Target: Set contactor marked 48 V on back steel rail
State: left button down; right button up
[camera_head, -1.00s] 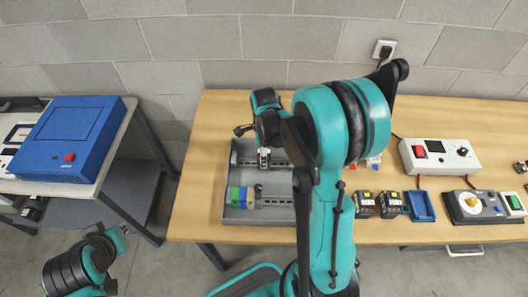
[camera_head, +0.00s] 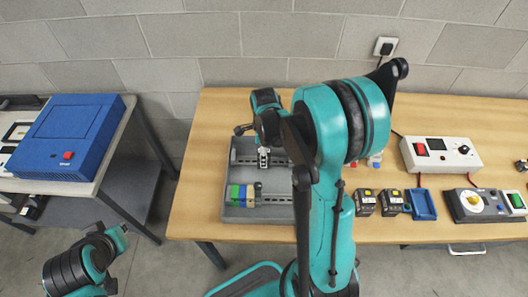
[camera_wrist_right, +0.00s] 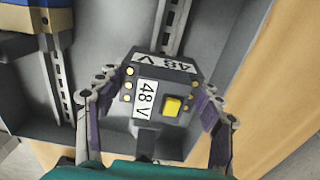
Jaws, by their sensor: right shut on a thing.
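The contactor marked 48 V (camera_wrist_right: 152,95) is a dark grey block with white 48 V labels, a yellow button and brass terminals. In the right wrist view my right gripper (camera_wrist_right: 163,110) is shut on it, one finger on each side. The back steel rail (camera_wrist_right: 171,25) runs in line with the contactor and passes out of sight behind it; I cannot tell whether they touch. In the head view my right gripper (camera_head: 264,160) is over the back part of the grey enclosure (camera_head: 227,172). My left gripper (camera_head: 119,232) is at the lower left, its jaws unclear.
Blue, green and yellow modules (camera_head: 242,194) sit on the front rail (camera_head: 280,199). My right arm hides the enclosure's right side. Two dark blocks with yellow tops (camera_head: 378,202), a blue tray (camera_head: 423,204) and a white power unit (camera_head: 442,154) stand to the right.

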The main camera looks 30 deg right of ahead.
jog(key=shift+f, duration=0.35)
jog(key=o, duration=1.5)
jog(key=shift+o, duration=0.2)
notch_tip(320, 180, up, 12)
jog(key=shift+r, duration=0.1)
